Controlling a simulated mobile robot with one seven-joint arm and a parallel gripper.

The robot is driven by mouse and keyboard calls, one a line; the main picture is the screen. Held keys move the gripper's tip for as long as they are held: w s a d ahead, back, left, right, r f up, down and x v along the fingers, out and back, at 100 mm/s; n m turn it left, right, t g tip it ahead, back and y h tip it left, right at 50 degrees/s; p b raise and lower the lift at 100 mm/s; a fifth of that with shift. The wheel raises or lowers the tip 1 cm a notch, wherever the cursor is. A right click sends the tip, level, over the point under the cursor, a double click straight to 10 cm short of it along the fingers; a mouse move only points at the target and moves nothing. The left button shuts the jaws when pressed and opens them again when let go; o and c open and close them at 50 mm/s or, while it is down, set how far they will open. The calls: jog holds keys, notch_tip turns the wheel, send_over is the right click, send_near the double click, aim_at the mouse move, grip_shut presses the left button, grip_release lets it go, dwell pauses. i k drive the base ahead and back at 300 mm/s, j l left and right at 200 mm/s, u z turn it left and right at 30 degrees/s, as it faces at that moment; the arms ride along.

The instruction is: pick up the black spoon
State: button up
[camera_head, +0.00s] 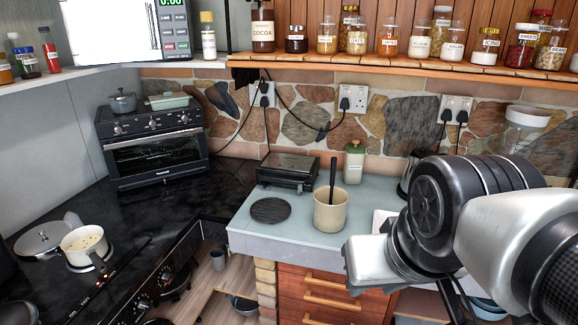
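A black spoon (333,171) stands nearly upright in a beige crock (330,212) on the pale blue-grey counter (290,228). Only its dark handle shows above the rim; its lower end is hidden inside the crock. My gripper (364,264) is at the right, in front of the counter and nearer the camera, apart from the crock. Its fingers are not clearly visible, so I cannot tell if it is open or shut.
A round black mat (271,210) lies left of the crock. A black grill (287,171) and a green-lidded jar (354,162) stand behind it. A hob with a cream pan (84,246) and a toaster oven (154,146) are at left. A jar shelf (400,63) runs above.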

aim_at(334, 160)
jog(key=u, duration=1.6)
jog(key=z, duration=1.75)
jog(key=i+j+z, duration=1)
jog(key=i+j, duration=0.05)
jog(key=j, duration=0.1)
